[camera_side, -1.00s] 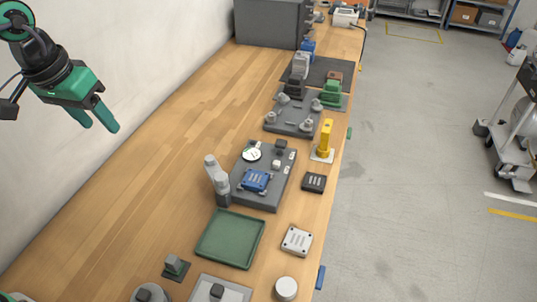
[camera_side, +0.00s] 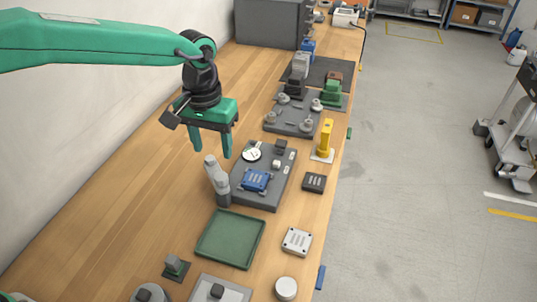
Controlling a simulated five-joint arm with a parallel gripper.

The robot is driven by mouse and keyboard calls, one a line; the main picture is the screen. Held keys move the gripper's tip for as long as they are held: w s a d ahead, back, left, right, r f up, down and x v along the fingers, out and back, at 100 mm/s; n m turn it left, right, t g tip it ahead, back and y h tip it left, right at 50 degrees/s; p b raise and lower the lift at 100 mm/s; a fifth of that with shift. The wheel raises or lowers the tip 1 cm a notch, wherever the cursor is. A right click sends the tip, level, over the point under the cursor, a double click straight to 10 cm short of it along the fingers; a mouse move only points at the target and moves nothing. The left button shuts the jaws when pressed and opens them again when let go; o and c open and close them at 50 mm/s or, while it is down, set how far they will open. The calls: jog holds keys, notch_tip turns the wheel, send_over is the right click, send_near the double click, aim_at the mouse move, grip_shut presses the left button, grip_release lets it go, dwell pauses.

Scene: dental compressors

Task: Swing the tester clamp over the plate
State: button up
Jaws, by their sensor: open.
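The tester is a dark grey base (camera_side: 270,199) with a round white gauge (camera_side: 251,154) and a blue plate (camera_side: 257,180) on it. A light grey jointed arm, which looks like the tester clamp (camera_side: 217,179), stands raised at the left edge of the base, beside the blue plate and not over it. My gripper (camera_side: 212,150) is open and empty, fingers pointing down. In the picture it is just above the clamp's top; the height gap between them is hard to tell.
A green tray (camera_side: 231,264) lies in front of the tester. A black block (camera_side: 314,182) and a yellow upright tool (camera_side: 325,136) stand to the right. A grey fixture board (camera_side: 290,127) lies behind. The bench left of the tester is clear.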

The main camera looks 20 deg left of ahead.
aim_at(220, 176)
jog(key=shift+d+f, duration=0.35)
jog(key=shift+d, duration=0.05)
jog(key=shift+f, duration=0.15)
jog(key=shift+f, duration=3.75)
grip_shut()
